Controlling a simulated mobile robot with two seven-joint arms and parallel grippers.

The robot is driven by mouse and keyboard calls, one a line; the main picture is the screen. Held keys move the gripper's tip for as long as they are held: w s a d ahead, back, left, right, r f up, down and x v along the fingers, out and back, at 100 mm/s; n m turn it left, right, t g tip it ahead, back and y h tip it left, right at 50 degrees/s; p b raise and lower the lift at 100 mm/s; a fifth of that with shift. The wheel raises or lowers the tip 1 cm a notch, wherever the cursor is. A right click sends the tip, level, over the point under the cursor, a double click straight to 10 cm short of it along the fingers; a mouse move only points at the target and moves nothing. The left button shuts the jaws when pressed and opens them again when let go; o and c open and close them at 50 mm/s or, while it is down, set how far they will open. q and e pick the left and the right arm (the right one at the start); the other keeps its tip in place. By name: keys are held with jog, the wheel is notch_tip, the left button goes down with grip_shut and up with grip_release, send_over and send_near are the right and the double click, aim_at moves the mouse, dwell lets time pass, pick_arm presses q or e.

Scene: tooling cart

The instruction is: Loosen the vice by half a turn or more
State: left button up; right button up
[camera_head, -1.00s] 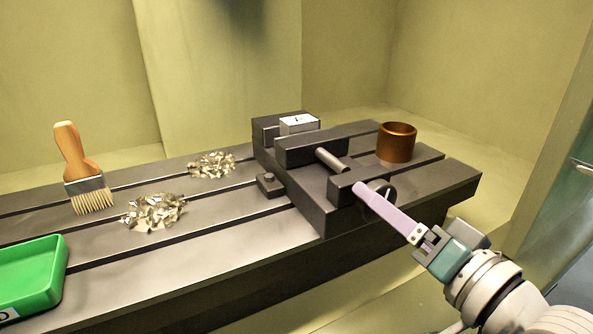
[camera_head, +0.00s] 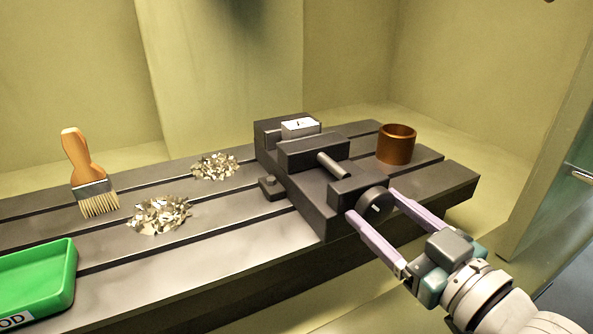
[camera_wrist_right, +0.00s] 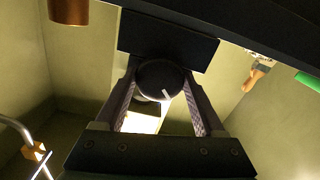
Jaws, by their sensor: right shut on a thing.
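The dark grey vice (camera_head: 314,205) stands on the slotted table, with a pale block (camera_head: 299,127) at its rear jaws. Its screw (camera_head: 332,165) shows between the moving jaw and the front block. The round black knob (camera_head: 374,203) at its front end has a white mark, tilted in the head view. My right gripper (camera_head: 372,202) is shut on the knob, one lilac finger on each side. In the right wrist view the knob (camera_wrist_right: 161,80) sits between the two fingers, its white mark near upright. My left gripper is not in view.
A copper-coloured cup (camera_head: 396,146) stands on the table right of the vice. To the left are two piles of metal chips (camera_head: 159,215), a brush (camera_head: 87,173) with an orange handle and a green tray (camera_head: 40,278). Space in front of the table is open.

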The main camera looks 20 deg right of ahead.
jog(key=n, duration=0.3)
jog(key=shift+n, duration=0.4)
jog(key=n, duration=0.3)
jog(key=shift+n, duration=0.3)
jog(key=n, duration=0.2)
jog(key=shift+n, duration=0.4)
jog(key=n+b, duration=0.1)
jog(key=n, duration=0.2)
jog(key=shift+n, duration=0.3)
jog(key=n+b, duration=0.1)
jog(key=n, duration=0.2)
jog(key=shift+n, duration=0.3)
jog(key=n+b, duration=0.1)
jog(key=n, duration=0.2)
jog(key=shift+f+n, duration=0.1)
jog(key=shift+n, duration=0.2)
jog(key=n+b, duration=0.1)
jog(key=n, duration=0.2)
jog(key=shift+n+b, duration=0.3)
jog(key=shift+b, duration=0.1)
jog(key=shift+n+b, duration=0.7)
jog(key=shift+n, duration=1)
